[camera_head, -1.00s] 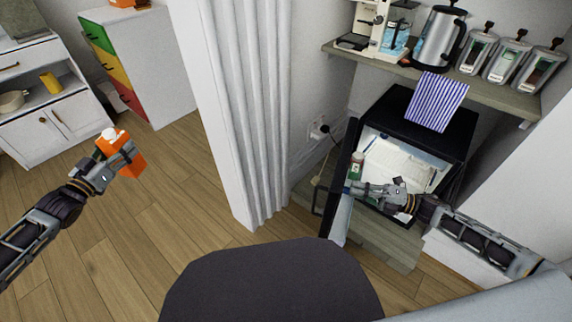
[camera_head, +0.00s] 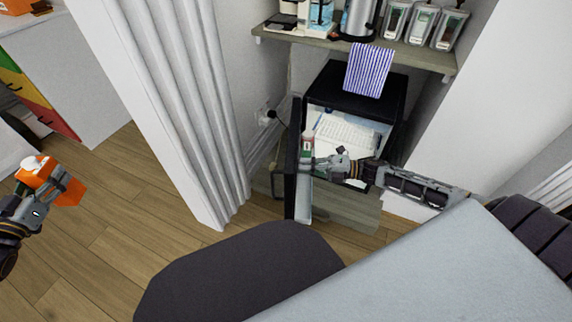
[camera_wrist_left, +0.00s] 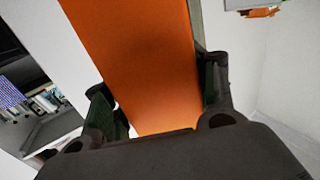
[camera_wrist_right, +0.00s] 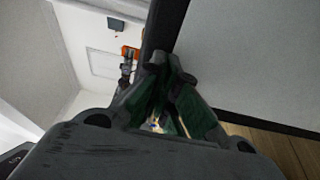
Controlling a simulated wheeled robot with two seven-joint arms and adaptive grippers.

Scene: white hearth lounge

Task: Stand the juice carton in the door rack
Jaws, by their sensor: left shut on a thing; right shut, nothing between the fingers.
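The juice carton (camera_head: 69,188) is orange with a white cap. My left gripper (camera_head: 52,182) is shut on it and holds it in the air at the left of the head view, far from the fridge. In the left wrist view the carton (camera_wrist_left: 150,65) sits between the two fingers. The small black fridge (camera_head: 345,100) stands with its door (camera_head: 292,160) open to the left. My right gripper (camera_head: 312,166) is shut and empty at the door's inner side.
A bottle with a reddish cap (camera_head: 307,142) stands at the door's inner side. A white ribbed panel (camera_head: 185,100) stands between carton and fridge. Wooden floor (camera_head: 115,225) is clear.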

